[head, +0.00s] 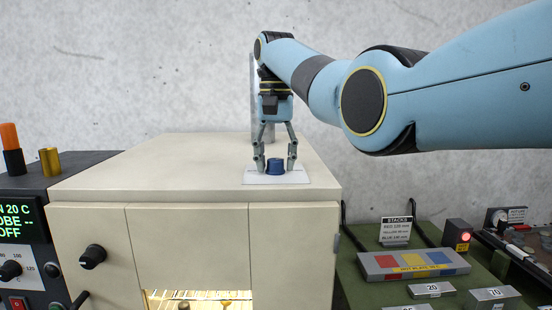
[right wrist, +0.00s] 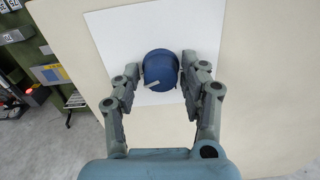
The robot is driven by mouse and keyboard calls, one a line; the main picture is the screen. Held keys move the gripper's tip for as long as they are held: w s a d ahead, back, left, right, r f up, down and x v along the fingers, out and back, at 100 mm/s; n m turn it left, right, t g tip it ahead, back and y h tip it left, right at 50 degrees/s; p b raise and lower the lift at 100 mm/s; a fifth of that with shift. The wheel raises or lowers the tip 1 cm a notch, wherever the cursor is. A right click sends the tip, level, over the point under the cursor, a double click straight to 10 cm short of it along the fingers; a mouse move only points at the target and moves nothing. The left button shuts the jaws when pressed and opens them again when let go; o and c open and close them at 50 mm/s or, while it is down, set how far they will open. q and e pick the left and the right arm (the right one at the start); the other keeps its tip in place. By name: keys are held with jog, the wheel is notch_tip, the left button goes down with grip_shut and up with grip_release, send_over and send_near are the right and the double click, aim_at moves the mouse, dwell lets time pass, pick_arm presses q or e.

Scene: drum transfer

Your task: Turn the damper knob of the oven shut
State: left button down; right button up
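The blue damper knob (head: 275,167) stands on a white plate (head: 252,179) on top of the cream oven (head: 150,168). My right gripper (head: 275,165) points straight down over it, with one finger on each side. In the head view a small gap shows between each finger and the knob, so the gripper is open around it. In the right wrist view the knob (right wrist: 160,71) shows a pale pointer mark on its lower left and sits between the fingertips (right wrist: 160,68). My left gripper is not in view.
A black knob (head: 93,256) is on the oven's front. A dark control box (head: 60,180) with a green display stands at the left. At the right, a green bench (head: 380,285) bears a grey tray with coloured patches (head: 413,264) and labelled blocks. The oven top around the plate is clear.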

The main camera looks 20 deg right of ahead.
jog(key=c, duration=0.8)
jog(key=shift+n, duration=0.4)
jog(key=n, duration=0.5)
jog(key=shift+n, duration=0.3)
jog(key=n, duration=1)
jog(key=shift+n, duration=0.4)
jog(key=n, duration=0.3)
jog(key=shift+n, duration=0.3)
jog(key=n, duration=0.6)
jog(key=shift+n, duration=0.4)
